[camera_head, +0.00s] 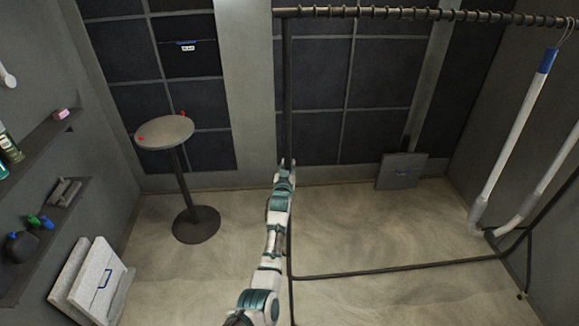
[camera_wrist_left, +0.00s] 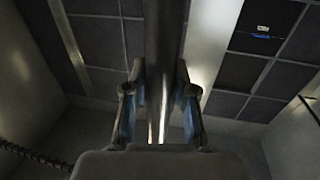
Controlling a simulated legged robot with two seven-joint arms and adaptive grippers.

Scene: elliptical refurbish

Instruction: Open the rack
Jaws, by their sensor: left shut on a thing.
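The rack (camera_head: 400,14) is a dark pipe frame with a ringed top rail, an upright post on its left and a thin bar low near the floor. My left gripper (camera_head: 287,166) reaches up from the bottom middle to the left post. In the left wrist view the dark post (camera_wrist_left: 163,40) runs between the two fingers of the left gripper (camera_wrist_left: 160,108), which is shut on it. My own arm hides part of the post in the head view. My right gripper is not in view.
White sticks with a blue end (camera_head: 520,125) hang at the rack's right side. A round table (camera_head: 165,132) stands to the left. Shelves (camera_head: 40,140) with small items line the left wall, with pale panels (camera_head: 90,280) below. A grey panel (camera_head: 401,171) leans at the back. Floor inside the rack is clear.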

